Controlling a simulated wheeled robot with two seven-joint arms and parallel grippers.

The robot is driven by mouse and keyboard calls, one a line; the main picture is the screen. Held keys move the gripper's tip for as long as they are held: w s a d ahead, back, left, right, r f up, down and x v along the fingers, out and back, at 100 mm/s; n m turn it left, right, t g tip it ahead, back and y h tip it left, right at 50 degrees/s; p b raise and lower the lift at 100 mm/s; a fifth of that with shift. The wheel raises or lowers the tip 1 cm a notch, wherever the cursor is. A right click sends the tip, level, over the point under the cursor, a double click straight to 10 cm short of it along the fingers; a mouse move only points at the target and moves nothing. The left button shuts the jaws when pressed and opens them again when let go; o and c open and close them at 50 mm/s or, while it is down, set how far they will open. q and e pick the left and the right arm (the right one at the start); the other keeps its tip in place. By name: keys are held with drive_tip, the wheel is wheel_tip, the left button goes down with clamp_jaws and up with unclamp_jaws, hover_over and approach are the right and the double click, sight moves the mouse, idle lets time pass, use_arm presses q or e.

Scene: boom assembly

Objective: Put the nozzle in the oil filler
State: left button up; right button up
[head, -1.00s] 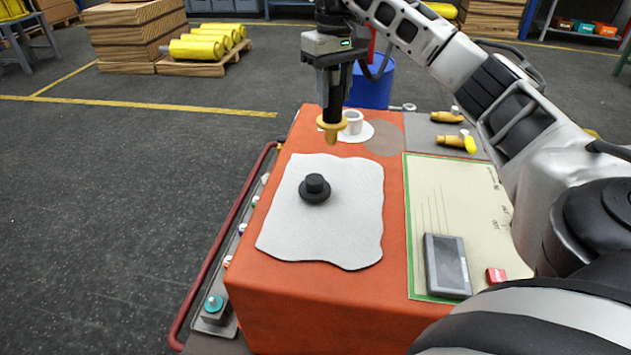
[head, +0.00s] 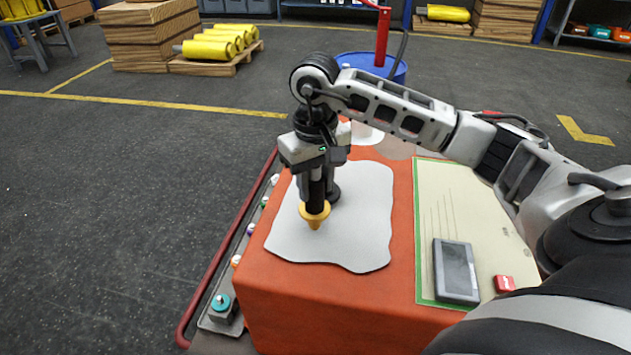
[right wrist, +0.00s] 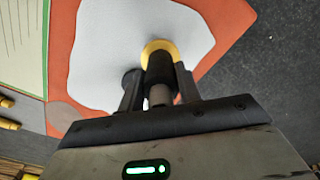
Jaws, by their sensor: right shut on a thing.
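The nozzle (head: 314,213) has a black grip, a yellow collar and a tapered yellow tip. My right gripper (head: 317,185) is shut on its black grip and holds it upright, tip down, above the white cloth (head: 370,225) on the orange box. The right wrist view shows the nozzle's black grip and yellow collar (right wrist: 158,49) between the fingers. A black round piece with a raised centre (head: 334,191), perhaps the oil filler, stands on the cloth just behind and right of the nozzle, partly hidden by my gripper. Whether it is open on top is not visible. My left gripper is out of view.
A cream board (head: 450,210) with a grey device (head: 456,270) and a red block (head: 504,283) lies at the right. A red rail (head: 222,262) runs along the box's left side. A blue drum (head: 398,70) stands behind. The front of the cloth is clear.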

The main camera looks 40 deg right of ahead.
drive_tip(key=shift+f, duration=0.25)
drive_tip(key=shift+f, duration=0.2)
drive_tip(key=o, duration=1.2)
drive_tip(key=shift+r, duration=0.2)
